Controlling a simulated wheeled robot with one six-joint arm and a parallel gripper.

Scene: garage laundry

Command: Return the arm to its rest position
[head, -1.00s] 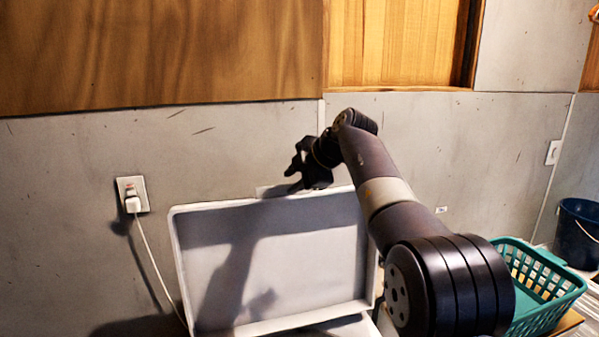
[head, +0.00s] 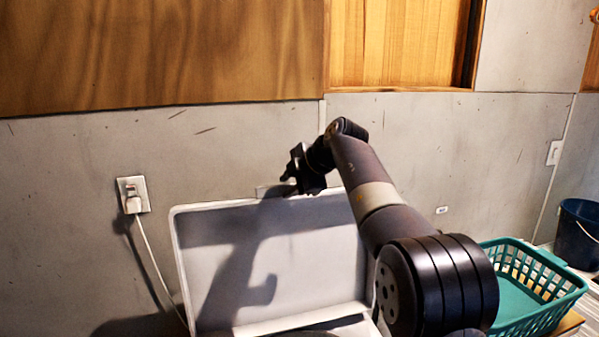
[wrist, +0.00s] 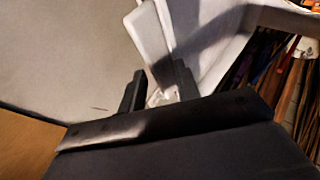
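My arm (head: 370,185) reaches up from the lower right and bends down at its far end. My gripper (head: 288,168) is in front of the grey wall, near the top edge of a raised white lid (head: 215,255) in the head view. The shadow of my arm falls across the lid.
A teal basket (head: 535,310) stands at the lower right, close to my arm. A dark blue bucket (head: 580,235) is at the far right. A plugged-in cord (head: 150,255) hangs from an outlet (head: 132,190) on the left.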

